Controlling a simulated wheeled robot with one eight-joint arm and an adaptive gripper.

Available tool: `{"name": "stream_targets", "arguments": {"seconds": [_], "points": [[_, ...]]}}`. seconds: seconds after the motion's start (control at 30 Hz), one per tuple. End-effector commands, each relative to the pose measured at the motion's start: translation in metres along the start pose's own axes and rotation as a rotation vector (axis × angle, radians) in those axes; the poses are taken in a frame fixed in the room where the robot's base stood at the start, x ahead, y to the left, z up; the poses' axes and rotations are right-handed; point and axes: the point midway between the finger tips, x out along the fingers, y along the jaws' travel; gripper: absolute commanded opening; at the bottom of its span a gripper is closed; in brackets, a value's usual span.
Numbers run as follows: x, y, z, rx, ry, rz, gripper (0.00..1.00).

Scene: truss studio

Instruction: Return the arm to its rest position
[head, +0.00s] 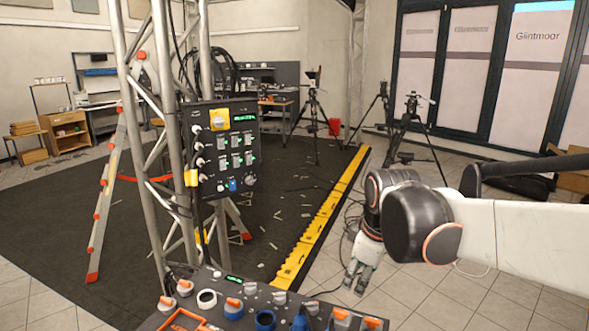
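My arm (520,235) reaches in from the right edge of the head view, white with dark joints and orange rings. My gripper (357,278) hangs below the arm's end and points down, right of the lower console. Its fingers are small and partly blurred in the view, and I see nothing held between them. I cannot tell how far apart the fingertips are.
A control panel (243,168) is fixed to a metal truss (150,190) at left. A console (205,320) with knobs stands at the bottom. A yellow cable ramp (310,240) edges the black mat (60,235). Tripods (410,115) stand behind. Tiled floor at lower right is clear.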

Motion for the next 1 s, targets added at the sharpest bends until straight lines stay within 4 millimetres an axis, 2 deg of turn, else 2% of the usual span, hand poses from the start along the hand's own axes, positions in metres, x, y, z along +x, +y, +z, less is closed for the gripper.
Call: {"name": "stream_targets", "arguments": {"seconds": [0.2,0.4,0.7,1.0], "points": [[-0.029,-0.029,0.041,0.249,0.045,0.059,0.52],[-0.045,-0.057,0.076,0.481,0.098,0.107,0.52],[-0.049,-0.099,0.123,0.807,0.191,0.159,0.52],[-0.045,-0.117,0.143,0.962,0.243,0.176,0.52]]}}
